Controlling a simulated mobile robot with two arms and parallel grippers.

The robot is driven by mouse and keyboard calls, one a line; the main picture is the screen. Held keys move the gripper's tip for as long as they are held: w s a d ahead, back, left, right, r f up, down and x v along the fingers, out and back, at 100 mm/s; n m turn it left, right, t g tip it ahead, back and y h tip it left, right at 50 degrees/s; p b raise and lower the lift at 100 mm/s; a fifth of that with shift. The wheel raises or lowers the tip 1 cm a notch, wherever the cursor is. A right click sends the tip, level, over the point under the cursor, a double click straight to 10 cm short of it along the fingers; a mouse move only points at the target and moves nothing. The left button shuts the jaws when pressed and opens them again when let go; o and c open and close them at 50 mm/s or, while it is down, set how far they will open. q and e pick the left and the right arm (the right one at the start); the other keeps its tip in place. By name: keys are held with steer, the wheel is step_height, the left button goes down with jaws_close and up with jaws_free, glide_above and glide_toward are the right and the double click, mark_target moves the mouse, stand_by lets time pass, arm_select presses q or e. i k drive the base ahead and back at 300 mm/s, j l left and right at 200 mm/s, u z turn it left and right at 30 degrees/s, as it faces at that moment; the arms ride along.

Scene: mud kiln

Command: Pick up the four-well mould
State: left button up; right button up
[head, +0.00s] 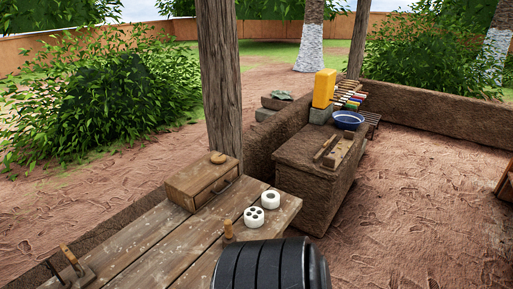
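The four-well mould (254,217) is a short white cylinder with several dark round holes in its top. It stands upright on the wooden table (160,238), near the table's right end. A second white cylinder with a single hole (271,199) stands just behind it and to its right. Neither of my grippers shows in the head view.
A wooden box (202,182) with a round tan piece (218,158) on top stands behind the mould. A small wooden peg (228,230) stands left of it. A black ribbed cylinder covers the table's near edge. A mud bench (300,178) with a blue basin (348,120) stands beyond.

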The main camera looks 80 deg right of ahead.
mark_target(254, 216)
steer(key=z, duration=2.55)
